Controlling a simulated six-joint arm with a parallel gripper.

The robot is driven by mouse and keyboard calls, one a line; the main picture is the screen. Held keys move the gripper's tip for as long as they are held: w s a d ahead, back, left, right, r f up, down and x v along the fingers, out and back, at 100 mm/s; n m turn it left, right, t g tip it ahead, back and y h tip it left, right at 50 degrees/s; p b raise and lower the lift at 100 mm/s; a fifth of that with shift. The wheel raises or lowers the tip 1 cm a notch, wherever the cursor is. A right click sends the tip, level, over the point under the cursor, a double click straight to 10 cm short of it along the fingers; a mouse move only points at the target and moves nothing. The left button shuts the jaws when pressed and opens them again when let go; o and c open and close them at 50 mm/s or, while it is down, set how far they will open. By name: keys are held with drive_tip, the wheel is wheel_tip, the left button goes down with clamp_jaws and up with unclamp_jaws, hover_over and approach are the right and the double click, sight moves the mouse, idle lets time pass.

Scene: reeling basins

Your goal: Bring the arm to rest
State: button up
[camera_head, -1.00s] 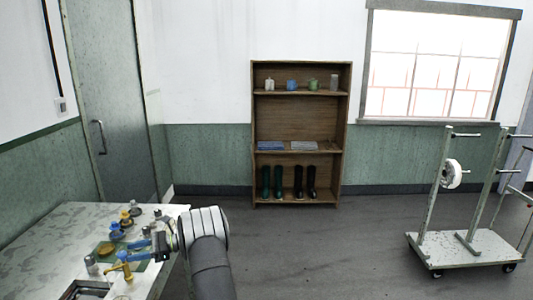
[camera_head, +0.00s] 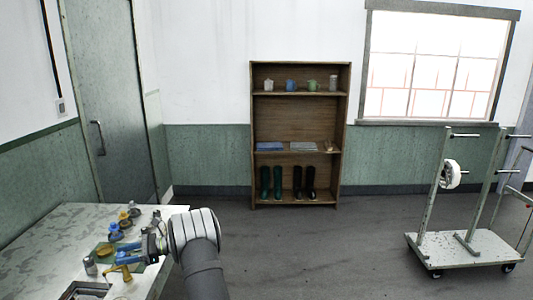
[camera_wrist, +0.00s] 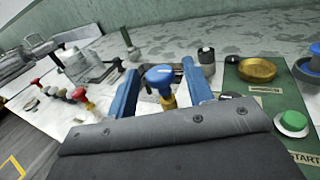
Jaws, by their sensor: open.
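My gripper (camera_head: 128,248) is over the pale bench (camera_head: 55,232) at the lower left of the head view, with its blue fingers pointing left. In the wrist view my gripper (camera_wrist: 160,88) is open, its two blue fingers well apart. A blue-topped knob on a yellow brass stem (camera_wrist: 160,76) shows between the fingers, with a gap on each side. I cannot tell how far it lies from the fingertips. A brass tap (camera_head: 119,272) stands just below the gripper in the head view.
A green panel carries a brass dish (camera_wrist: 257,70) and a green START button (camera_wrist: 291,123). A small grey dark-topped cylinder (camera_wrist: 206,57) stands beside it. A red-topped knob (camera_wrist: 76,96) is at left. The shelf (camera_head: 298,112) and trolley (camera_head: 463,247) stand across open floor.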

drive_tip(key=v, duration=1.5)
drive_tip(key=x, duration=1.7)
drive_tip(key=shift+d+r+m+t+y, duration=0.1)
drive_tip(key=shift+d+m+t+y, duration=0.15)
drive_tip(key=shift+m+t, duration=0.5)
drive_tip(key=m+t+y, duration=0.1)
drive_tip(key=m+t, duration=0.1)
drive_tip(key=t, duration=0.2)
drive_tip(key=shift+a, duration=0.1)
drive_tip(key=shift+m+t, duration=0.55)
drive_tip(key=shift+t, duration=0.2)
drive_tip(key=d, duration=1.7)
drive_tip(key=shift+w+a+r+n+g+y, duration=0.1)
drive_tip(key=shift+w+a+n+g, duration=0.25)
drive_tip(key=shift+w+a+g, duration=0.3)
drive_tip(key=shift+w+a+r+n+g+y, duration=0.15)
drive_tip(key=shift+w+a+n+g, duration=0.25)
drive_tip(key=shift+w, duration=0.3)
drive_tip(key=shift+w+a+r+n+g, duration=0.1)
drive_tip(key=shift+w+a+n+g, duration=0.25)
drive_tip(key=shift+w+a+g, duration=0.25)
drive_tip(key=shift+w+d, duration=0.1)
drive_tip(key=shift+d, duration=0.05)
drive_tip(key=shift+o, duration=0.4)
